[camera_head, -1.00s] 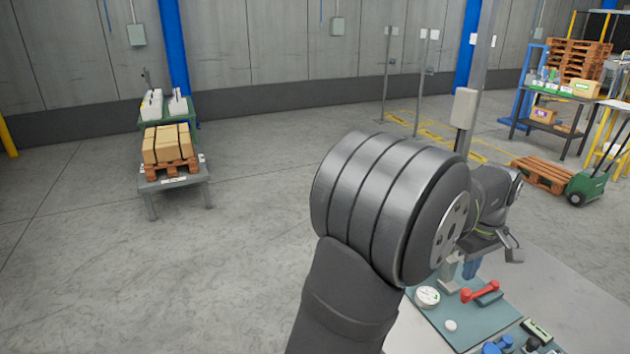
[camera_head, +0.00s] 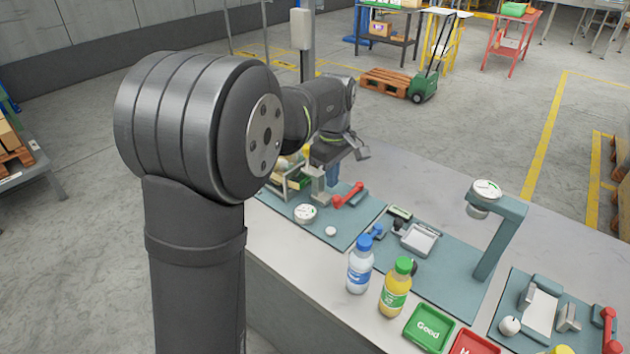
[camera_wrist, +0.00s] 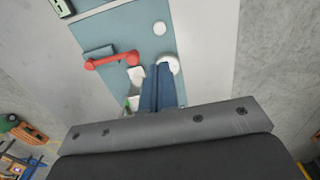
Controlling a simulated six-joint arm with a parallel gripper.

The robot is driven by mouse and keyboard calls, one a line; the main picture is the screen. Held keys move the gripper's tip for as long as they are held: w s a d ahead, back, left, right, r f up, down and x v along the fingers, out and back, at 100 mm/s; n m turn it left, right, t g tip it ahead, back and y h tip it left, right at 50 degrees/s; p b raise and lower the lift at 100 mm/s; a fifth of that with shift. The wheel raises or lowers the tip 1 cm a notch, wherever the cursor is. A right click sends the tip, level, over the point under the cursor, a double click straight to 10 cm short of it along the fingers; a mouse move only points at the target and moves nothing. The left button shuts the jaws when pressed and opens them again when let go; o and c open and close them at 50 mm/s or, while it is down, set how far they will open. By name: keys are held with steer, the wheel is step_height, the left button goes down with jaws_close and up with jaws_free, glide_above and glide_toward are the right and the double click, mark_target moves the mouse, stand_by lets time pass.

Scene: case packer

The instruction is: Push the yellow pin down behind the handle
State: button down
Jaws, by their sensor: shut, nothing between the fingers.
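My gripper (camera_wrist: 159,68) shows two blue fingers pressed together and empty in the wrist view. In the head view, my gripper (camera_head: 316,178) points down at the far left end of the bench, over the first teal mat (camera_head: 366,225). A red handle (camera_head: 348,196) with a bent bar lies on this mat, right of the fingers. The red handle (camera_wrist: 112,61) is left of the fingertips in the wrist view.
A white round dial (camera_head: 305,213) and a small white ball (camera_head: 331,231) sit on the same mat. A blue-capped bottle (camera_head: 360,266), a yellow bottle (camera_head: 396,288), a green tray (camera_head: 428,328) and a teal post (camera_head: 500,240) stand farther right.

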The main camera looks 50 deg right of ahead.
steer(key=w+d+r+m+t+h, duration=0.1)
steer(key=w+r+m+t+h, duration=0.3)
steer(key=w, duration=0.8)
steer(key=w+r+m+t+h, duration=0.1)
steer(key=w+m+t+h, duration=0.4)
steer(key=w, duration=0.6)
steer(key=s+a+m+g+h, duration=0.3)
steer(key=s+m+g+h, duration=0.3)
steer(key=m+g, duration=0.3)
steer(key=shift+s+a+r, duration=0.25)
steer(key=shift+s+a, duration=0.15)
steer(key=shift+s, duration=0.25)
